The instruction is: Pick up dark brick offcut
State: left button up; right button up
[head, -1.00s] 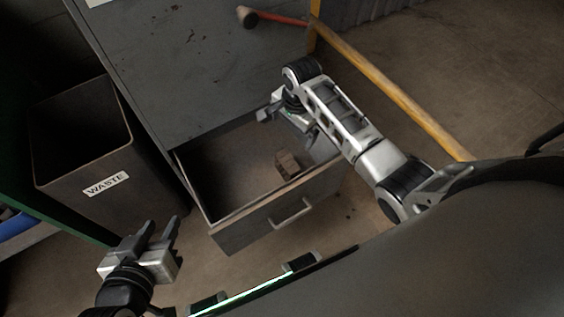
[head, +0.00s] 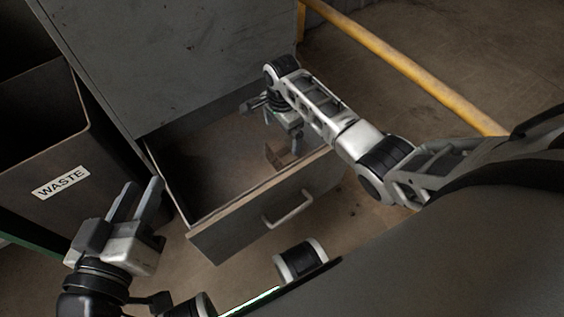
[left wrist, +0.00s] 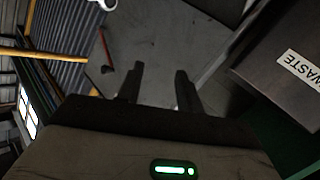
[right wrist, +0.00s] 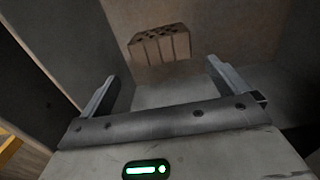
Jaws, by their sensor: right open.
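The dark brick offcut, a brown block with holes in its face, lies in the open drawer. In the head view the brick offcut (head: 273,158) is partly hidden by my right gripper (head: 273,124), which is inside the drawer above it. In the right wrist view the brick offcut (right wrist: 160,46) sits beyond the fingertips, between their lines, apart from them. My right gripper (right wrist: 162,72) is open and empty. My left gripper (head: 142,186) is open and empty, outside the drawer at the lower left. It also shows open in the left wrist view (left wrist: 156,75).
The grey cabinet (head: 170,60) stands behind its open drawer (head: 225,226), whose walls surround my right gripper. A waste bin (head: 40,140) stands at the left, near my left gripper. A yellow rail (head: 410,65) runs along the floor at the right.

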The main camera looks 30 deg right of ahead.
aim_at(282, 148)
notch_tip(282, 148, down, 4)
jog(key=shift+b, duration=0.8)
notch_tip(282, 148, down, 2)
jog(key=shift+f+b, duration=0.1)
jog(key=shift+b, duration=0.85)
notch_tip(282, 148, down, 2)
jog(key=shift+f+b, duration=0.2)
jog(key=shift+b, duration=0.75)
jog(key=shift+f, duration=0.15)
pick_arm(q)
notch_tip(282, 148, up, 6)
jog(key=w+m+t+h, duration=0.2)
jog(key=t, duration=0.2)
jog(key=shift+w+h, duration=0.2)
jog(key=shift+h, duration=0.2)
pick_arm(e)
jog(key=shift+w, duration=0.1)
jog(key=c, duration=1)
